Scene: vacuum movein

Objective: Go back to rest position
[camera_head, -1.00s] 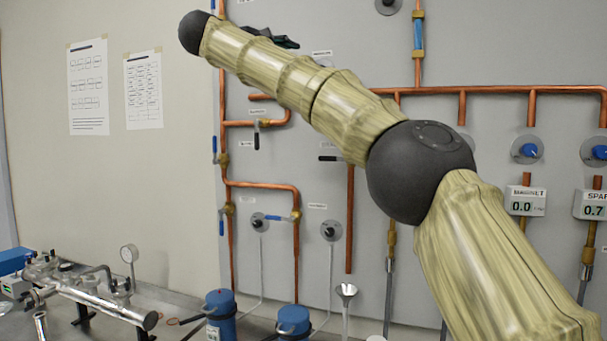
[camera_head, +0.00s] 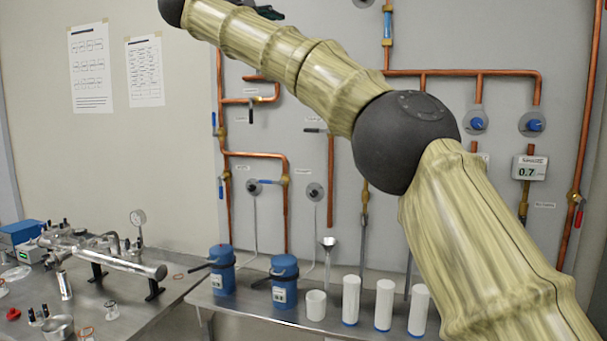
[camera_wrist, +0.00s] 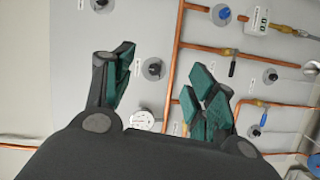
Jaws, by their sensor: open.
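My arm crosses the head view from the lower right to the upper left, raised in front of the grey panel. My gripper shows in the wrist view (camera_wrist: 165,95), with its two green-padded fingers spread apart and nothing between them. It faces the panel with the copper pipes. In the head view only a small dark part of the gripper (camera_head: 268,12) shows behind the arm at the top edge.
A steel bench holds a metal vacuum chamber (camera_head: 125,262), a pressure gauge (camera_head: 137,217) and small fittings. Blue vessels (camera_head: 222,270) and several white cylinders (camera_head: 384,303) stand before the panel.

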